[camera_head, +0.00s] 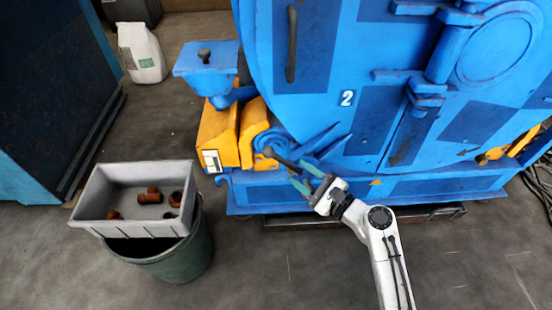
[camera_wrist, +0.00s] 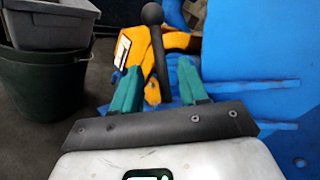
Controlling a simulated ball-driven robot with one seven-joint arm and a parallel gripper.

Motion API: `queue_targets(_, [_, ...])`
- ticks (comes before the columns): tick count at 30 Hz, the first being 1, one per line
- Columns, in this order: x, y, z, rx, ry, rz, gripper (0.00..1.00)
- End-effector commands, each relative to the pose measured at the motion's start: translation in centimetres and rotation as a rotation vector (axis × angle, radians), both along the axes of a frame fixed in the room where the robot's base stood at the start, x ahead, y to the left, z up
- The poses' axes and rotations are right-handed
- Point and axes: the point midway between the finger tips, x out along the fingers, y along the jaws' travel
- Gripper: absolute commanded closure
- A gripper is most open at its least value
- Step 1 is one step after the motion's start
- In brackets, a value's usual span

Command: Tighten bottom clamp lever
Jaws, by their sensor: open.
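The bottom clamp lever (camera_head: 284,162) is a black rod with a ball knob, low at the front of the blue machine. In the head view it slants from the knob at upper left down toward my gripper (camera_head: 298,172). In the wrist view the lever (camera_wrist: 157,50) stands nearly upright, knob at the top, in line with the gap between my teal fingers. My gripper (camera_wrist: 155,72) is open, with a finger on either side of the lever's line. I cannot tell whether a finger touches it. The lever's lower end is hidden.
The blue machine (camera_head: 370,130) fills the right, with an orange part (camera_head: 218,135) left of the lever. A grey bin (camera_head: 150,228) with several rusty fittings sits on a green bucket (camera_head: 175,265). A white bag (camera_head: 142,52) stands behind. The floor in front is clear.

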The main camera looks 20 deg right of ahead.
Motion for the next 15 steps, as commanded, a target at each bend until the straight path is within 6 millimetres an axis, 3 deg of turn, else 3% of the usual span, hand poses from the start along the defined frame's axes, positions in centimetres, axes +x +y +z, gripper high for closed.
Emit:
queue_targets(9, [5.3,2.6,-0.2,-0.004,-0.002,0.005,0.57])
queue_targets(15, [7.4,3.6,-0.1,-0.003,-0.001,0.004,0.57])
